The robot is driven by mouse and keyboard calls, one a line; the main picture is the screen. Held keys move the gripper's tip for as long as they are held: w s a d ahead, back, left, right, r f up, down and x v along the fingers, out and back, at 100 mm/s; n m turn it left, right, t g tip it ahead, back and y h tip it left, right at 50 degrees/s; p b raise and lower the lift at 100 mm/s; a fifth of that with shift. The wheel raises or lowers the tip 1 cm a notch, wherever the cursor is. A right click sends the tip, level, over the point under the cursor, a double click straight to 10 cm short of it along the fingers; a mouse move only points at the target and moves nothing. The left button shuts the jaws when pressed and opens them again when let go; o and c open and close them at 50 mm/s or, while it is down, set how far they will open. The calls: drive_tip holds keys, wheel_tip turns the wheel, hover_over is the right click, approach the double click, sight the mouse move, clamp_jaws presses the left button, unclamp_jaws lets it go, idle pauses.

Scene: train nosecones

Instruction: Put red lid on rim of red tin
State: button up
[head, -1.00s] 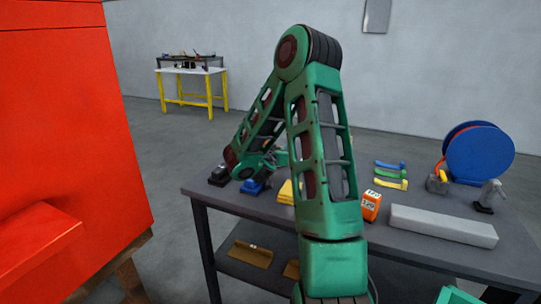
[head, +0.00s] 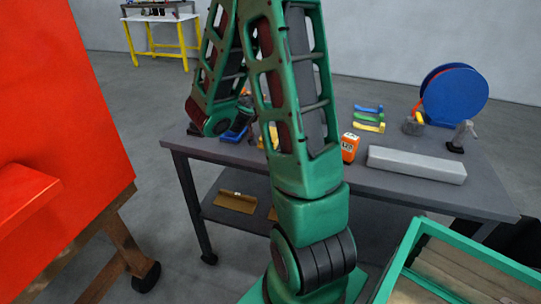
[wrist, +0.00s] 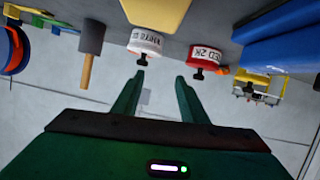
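In the wrist view, a small tin-like thing with red on it (wrist: 206,56) bears a white label reading about "RED 2K". A black knob (wrist: 198,74) shows at its lower end in the picture. I cannot tell its lid from its tin. A similar white labelled tin (wrist: 146,42), also with a black knob, is left of it. My gripper (wrist: 160,77) is open and empty; its fingertips point toward the gap between these two, apart from both. In the head view my own arm hides the gripper and the tins.
The grey table (head: 420,178) holds a grey block (head: 416,164), an orange box (head: 349,147), a blue reel (head: 453,95) and coloured strips (head: 368,118). A yellow thing (wrist: 155,12), blue things (wrist: 285,38) and a wooden-handled mallet (wrist: 90,45) show in the wrist view. A green-rimmed crate (head: 480,262) stands front right.

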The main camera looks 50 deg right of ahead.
drive_tip(key=s+g, duration=0.1)
drive_tip(key=s, duration=0.1)
drive_tip(key=s+a+y, duration=0.1)
drive_tip(key=s, duration=0.1)
drive_tip(key=s+g, duration=0.1)
drive_tip(key=s, duration=0.1)
drive_tip(key=shift+s+a+f+m+g+y, duration=0.15)
drive_tip(key=shift+s+m+g+y, duration=0.15)
drive_tip(key=shift+s+y, duration=0.1)
drive_tip(key=s+a+y, duration=0.1)
drive_tip(key=s, duration=0.1)
drive_tip(key=s+a+f+g+y, duration=0.1)
drive_tip(key=s+a, duration=0.1)
drive_tip(key=s+a+y, duration=0.1)
drive_tip(key=s+a, duration=0.1)
drive_tip(key=shift+s+a+f+n+g+y, duration=0.1)
drive_tip(key=shift+a+f+n+g+y, duration=0.1)
drive_tip(key=shift+f+n+g+y, duration=0.15)
drive_tip(key=s+a+r+n+y, duration=0.1)
drive_tip(key=s+a+n+y, duration=0.5)
drive_tip(key=a, duration=1)
drive_tip(key=s+y, duration=0.2)
drive_tip(key=s, duration=0.2)
drive_tip(key=shift+a+r, duration=0.15)
drive_tip(key=shift+a, duration=0.1)
drive_tip(key=shift+g, duration=0.25)
